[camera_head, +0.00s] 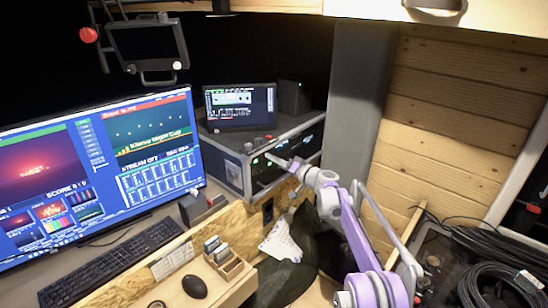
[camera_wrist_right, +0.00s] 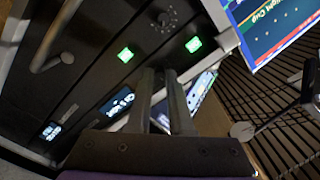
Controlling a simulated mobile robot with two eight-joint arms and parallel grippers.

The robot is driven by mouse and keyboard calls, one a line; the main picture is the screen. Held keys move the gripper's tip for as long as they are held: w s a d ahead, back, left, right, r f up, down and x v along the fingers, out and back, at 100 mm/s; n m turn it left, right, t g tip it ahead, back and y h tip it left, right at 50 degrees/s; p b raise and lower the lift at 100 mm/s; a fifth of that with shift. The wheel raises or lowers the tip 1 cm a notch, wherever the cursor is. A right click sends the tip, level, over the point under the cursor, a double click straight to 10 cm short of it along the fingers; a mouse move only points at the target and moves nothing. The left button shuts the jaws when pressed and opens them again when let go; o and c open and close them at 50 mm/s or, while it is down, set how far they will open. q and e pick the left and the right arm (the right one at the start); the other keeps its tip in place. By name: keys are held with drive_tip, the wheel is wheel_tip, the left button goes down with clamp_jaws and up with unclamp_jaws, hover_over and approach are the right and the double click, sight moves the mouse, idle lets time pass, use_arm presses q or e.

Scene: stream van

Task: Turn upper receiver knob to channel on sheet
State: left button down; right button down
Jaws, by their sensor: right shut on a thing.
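A black rack case (camera_head: 232,174) with receivers in its front stands beside the large monitor. My right gripper (camera_head: 271,157) reaches its front face near a lit green light. In the right wrist view, my right gripper's two fingers (camera_wrist_right: 160,76) are close together at the upper receiver, shut on its knob, which the fingers hide. Green lights (camera_wrist_right: 193,44) and lit displays (camera_wrist_right: 118,103) show on the panels. A dotted dial (camera_wrist_right: 165,18) is further up in that view. My left gripper is out of view.
The large monitor (camera_head: 100,160), keyboard (camera_head: 110,263) and mouse (camera_head: 194,287) are at the left. A small screen (camera_head: 240,106) sits on the case. A wooden holder (camera_head: 224,263) stands on the desk. Coiled cables (camera_head: 498,262) lie at the right, beside a wooden wall.

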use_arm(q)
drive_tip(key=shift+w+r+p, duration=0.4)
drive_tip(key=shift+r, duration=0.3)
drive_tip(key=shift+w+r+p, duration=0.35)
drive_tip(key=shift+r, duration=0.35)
use_arm(e)
drive_tip(key=shift+m, duration=6.9)
drive_tip(key=c, duration=0.8)
unclamp_jaws()
